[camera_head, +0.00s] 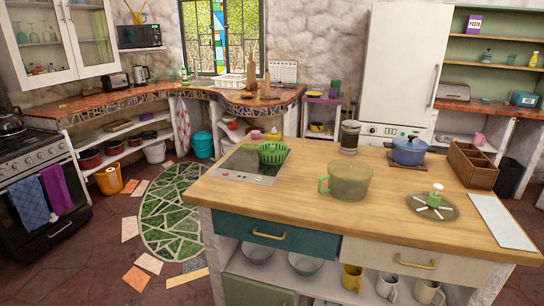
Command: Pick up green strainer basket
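The green strainer basket (271,153) stands upright near the back left of the wooden island counter (300,205). It sits on or at the edge of a flat steel-coloured panel (246,177) set into the counter. Nothing touches the basket from above. Neither of my grippers shows in the head view.
A large green mug-like pot (348,182) stands right of the basket. Behind are a dark-topped jar (350,136) and a blue lidded pot (408,151). The counter's front left is clear.

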